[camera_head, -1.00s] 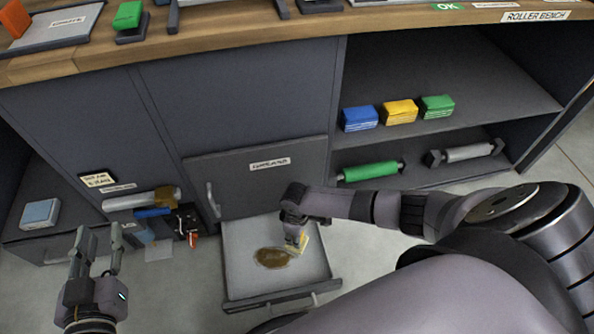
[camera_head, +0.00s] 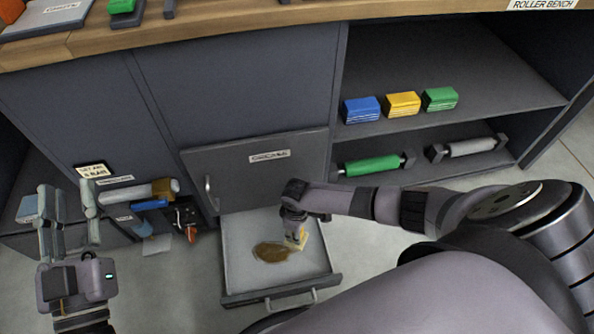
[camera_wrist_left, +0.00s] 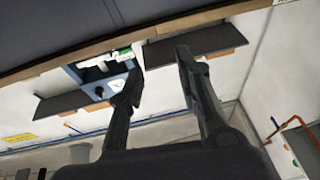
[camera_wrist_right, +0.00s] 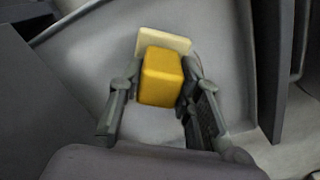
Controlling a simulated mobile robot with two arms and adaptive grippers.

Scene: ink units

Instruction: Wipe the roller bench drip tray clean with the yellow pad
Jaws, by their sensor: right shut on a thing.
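The drip tray (camera_head: 240,285) is a pulled-out grey drawer low in the roller bench. A brown spill (camera_head: 272,252) lies on its floor. My right gripper (camera_head: 295,226) is inside the tray area, just right of the spill, shut on the yellow pad (camera_wrist_right: 162,77). The pad has a yellow block and a paler, flat base; the base also shows in the head view (camera_head: 297,240). I cannot tell whether its base touches the tray floor. My left gripper (camera_head: 68,212) is open and empty, left of the tray and apart from it.
The open shelf right of the tray holds blue (camera_head: 361,109), yellow (camera_head: 402,104) and green (camera_head: 439,98) packs above a green roller (camera_head: 372,164) and a grey roller (camera_head: 467,148). Rolls and small items (camera_head: 150,195) clutter the left. Floor shows around the tray front.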

